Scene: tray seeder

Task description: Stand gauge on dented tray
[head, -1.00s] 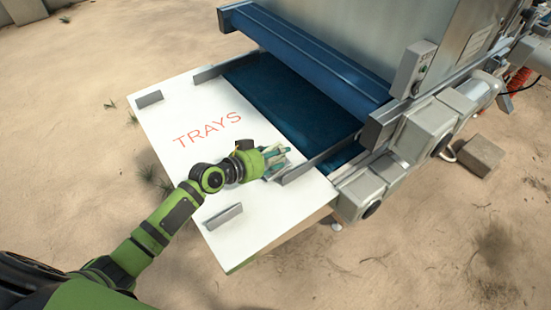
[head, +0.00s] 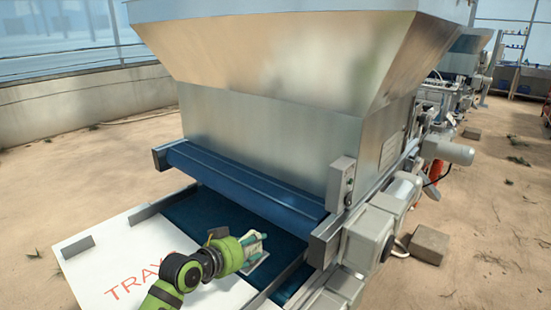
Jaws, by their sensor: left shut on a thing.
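My left gripper (head: 256,248) reaches in from the lower left over the near part of the dark blue belt (head: 200,210). It is shut on a small pale thing, mostly hidden by the fingers; I cannot tell whether this is the gauge. No dented tray can be made out in this view. My right gripper is not in view.
A white board marked TRAYS (head: 105,255) with low metal guides (head: 77,247) adjoins the belt. A blue crossbar (head: 240,185) spans the belt under a large metal hopper (head: 280,70). A grey switch box (head: 340,183) and motor housings (head: 368,238) stand right.

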